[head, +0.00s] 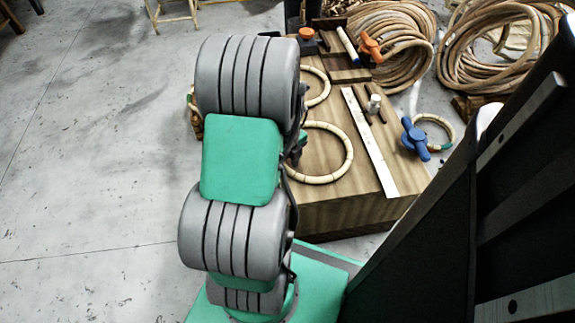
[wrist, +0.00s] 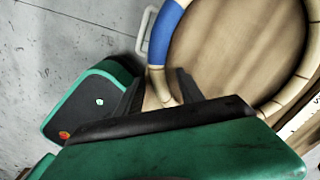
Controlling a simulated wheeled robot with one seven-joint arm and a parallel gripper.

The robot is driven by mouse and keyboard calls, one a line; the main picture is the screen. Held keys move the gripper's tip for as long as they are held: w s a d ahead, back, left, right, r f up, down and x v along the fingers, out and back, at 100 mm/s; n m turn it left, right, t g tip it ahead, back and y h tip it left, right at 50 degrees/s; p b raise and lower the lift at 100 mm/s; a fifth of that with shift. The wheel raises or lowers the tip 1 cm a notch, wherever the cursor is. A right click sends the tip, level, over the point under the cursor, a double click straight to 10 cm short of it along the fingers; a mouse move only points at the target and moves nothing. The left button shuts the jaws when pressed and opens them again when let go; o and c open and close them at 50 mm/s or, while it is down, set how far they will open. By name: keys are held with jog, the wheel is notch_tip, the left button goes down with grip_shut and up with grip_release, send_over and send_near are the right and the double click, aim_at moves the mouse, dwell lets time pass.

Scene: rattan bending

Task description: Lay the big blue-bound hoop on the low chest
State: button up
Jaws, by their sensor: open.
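The big hoop, a ring of pale rattan (head: 321,180), lies flat on the wooden top of the low chest (head: 345,216). Its left part is hidden behind my arm in the head view. The wrist view shows the hoop's blue binding (wrist: 163,38) near the chest's edge. My gripper (wrist: 160,86) is open, with one dark finger on each side of the hoop's rim just below the binding. I cannot tell whether either finger touches the rim. In the head view my gripper is mostly hidden behind my arm.
A smaller ring (head: 324,92), a pale straight strip (head: 369,142) and a blue clamp (head: 415,137) are on or beside the chest. A green-bound ring (head: 447,123) is at right. Rattan coils (head: 400,45) stand behind. Floor at left is clear.

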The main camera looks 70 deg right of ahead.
jog(key=shift+r, duration=0.1)
notch_tip(320, 180, up, 12)
jog(key=p, duration=0.5)
jog(key=w+a+r+n, duration=0.4)
jog(key=w+a+n, duration=0.3)
jog(key=w+n, duration=0.35)
jog(key=w+a+r+n+t, duration=0.1)
jog(key=w+a+r+n, duration=0.2)
jog(key=w+a+n, duration=0.7)
jog(key=s+a+r+n+t, duration=0.1)
jog(key=s+a+r+n, duration=0.1)
jog(key=a+n, duration=1.8)
jog(key=shift+a+n, duration=0.35)
jog(key=shift+n, duration=0.2)
